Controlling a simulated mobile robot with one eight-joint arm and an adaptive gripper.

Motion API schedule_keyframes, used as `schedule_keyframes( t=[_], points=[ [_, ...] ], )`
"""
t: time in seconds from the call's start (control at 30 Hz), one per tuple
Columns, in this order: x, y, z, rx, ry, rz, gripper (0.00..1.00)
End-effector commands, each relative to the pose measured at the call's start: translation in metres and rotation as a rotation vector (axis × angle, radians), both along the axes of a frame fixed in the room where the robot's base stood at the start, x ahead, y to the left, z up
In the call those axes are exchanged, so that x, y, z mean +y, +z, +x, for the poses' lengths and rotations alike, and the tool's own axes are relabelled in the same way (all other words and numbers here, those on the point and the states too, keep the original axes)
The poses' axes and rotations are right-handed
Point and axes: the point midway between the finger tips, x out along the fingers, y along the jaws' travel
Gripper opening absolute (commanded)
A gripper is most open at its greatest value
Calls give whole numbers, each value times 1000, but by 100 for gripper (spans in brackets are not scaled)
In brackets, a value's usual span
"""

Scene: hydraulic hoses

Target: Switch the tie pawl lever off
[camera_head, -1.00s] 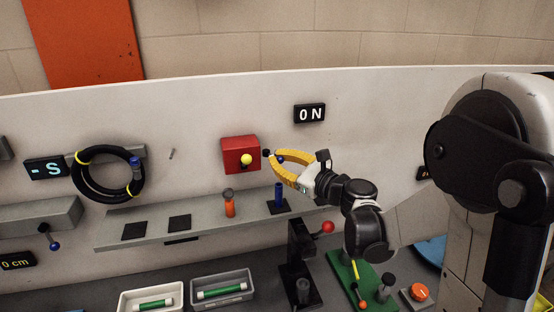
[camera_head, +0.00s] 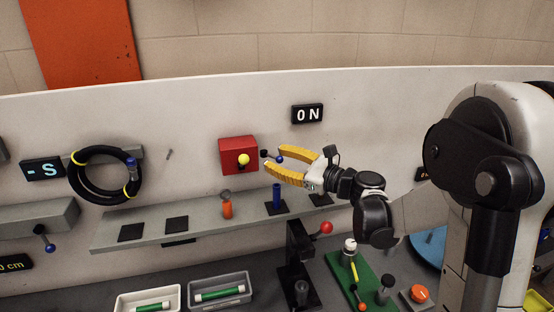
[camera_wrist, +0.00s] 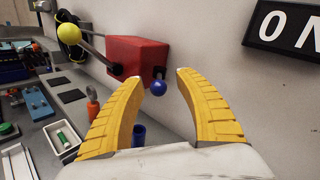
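A red box (camera_head: 238,156) is fixed on the white wall panel, left of my gripper. It carries a lever with a yellow ball (camera_head: 243,159) and a short dark lever with a blue ball (camera_head: 279,160); no label shows which is the tie pawl lever. In the wrist view the yellow ball (camera_wrist: 69,33) stands out on a long rod at left, and the blue ball (camera_wrist: 159,88) appears between my fingers near their tips. My gripper (camera_head: 268,158) is open, its yellow fingers on either side of the blue ball; no contact is visible. The display (camera_head: 307,114) above reads "ON".
A grey shelf (camera_head: 150,230) below holds an orange handle (camera_head: 227,205) and a blue cylinder (camera_head: 276,199). A red-knobbed lever (camera_head: 326,228) stands below my gripper. A black hose coil (camera_head: 80,178) hangs at left.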

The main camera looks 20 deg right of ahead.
Motion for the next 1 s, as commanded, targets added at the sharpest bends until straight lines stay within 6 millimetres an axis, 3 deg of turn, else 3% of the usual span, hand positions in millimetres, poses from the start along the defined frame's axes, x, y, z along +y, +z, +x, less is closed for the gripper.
schedule_keyframes(
  t=[0.33, 0.7, 1.0],
  points=[
    [-6, 1, -8, 0, -1, 2, 41],
    [-55, 0, -69, 0, -4, 1, 41],
    [-73, 0, -94, 0, -1, 0, 41]
  ],
)
